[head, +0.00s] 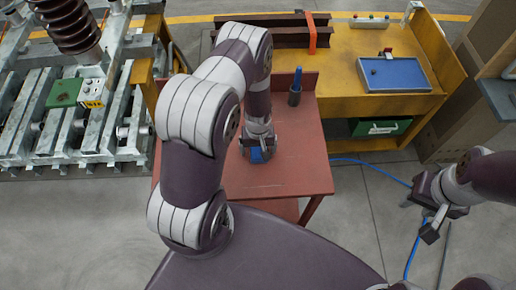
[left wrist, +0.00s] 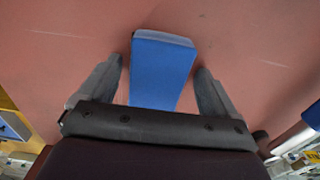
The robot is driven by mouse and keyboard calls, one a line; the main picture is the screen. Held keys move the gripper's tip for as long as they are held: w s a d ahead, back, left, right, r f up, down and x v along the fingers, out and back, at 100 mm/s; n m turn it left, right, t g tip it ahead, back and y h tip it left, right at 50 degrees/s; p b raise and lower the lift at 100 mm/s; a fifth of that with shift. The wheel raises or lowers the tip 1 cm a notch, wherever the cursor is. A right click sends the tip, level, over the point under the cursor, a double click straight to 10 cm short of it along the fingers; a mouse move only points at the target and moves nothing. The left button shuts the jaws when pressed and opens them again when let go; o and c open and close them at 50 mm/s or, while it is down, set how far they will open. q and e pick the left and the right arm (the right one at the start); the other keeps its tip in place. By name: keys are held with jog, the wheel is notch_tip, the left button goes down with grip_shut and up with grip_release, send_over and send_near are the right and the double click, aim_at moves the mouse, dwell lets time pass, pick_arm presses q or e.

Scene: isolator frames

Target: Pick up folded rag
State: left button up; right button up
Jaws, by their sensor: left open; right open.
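The folded rag (left wrist: 162,68) is a blue, flat, roughly rectangular piece lying on the red-brown table (head: 285,182). In the head view only a small blue part of the rag (head: 257,155) shows under my left gripper (head: 258,157). In the left wrist view my left gripper (left wrist: 158,85) is open, with one finger on each side of the rag and a small gap at both sides. The rag's near end is hidden behind the gripper body. My right gripper (head: 432,222) is open and empty, above the floor right of the table.
A dark bottle-like tool (head: 295,88) stands near the table's back edge. Behind is a yellow bench (head: 350,50) with a blue tray (head: 395,75) and a green box (head: 382,127) below. Metal frames (head: 60,120) stand left. A blue hose (head: 372,168) lies on the floor.

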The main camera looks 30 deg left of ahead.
aim_at(259, 148)
pick_arm(q)
jog(key=shift+w+d, duration=0.1)
jog(key=shift+d, duration=0.05)
jog(key=shift+c, duration=0.9)
jog(key=c, duration=0.9)
jog(key=shift+o, duration=0.2)
notch_tip(259, 148, up, 4)
jog(key=shift+r+b, duration=0.2)
jog(key=shift+b, duration=0.25)
jog(key=s+d+r, duration=0.5)
jog(key=s+r, duration=0.1)
jog(key=s, duration=0.4)
jog(key=shift+s+r, duration=0.3)
jog(key=shift+r, duration=0.05)
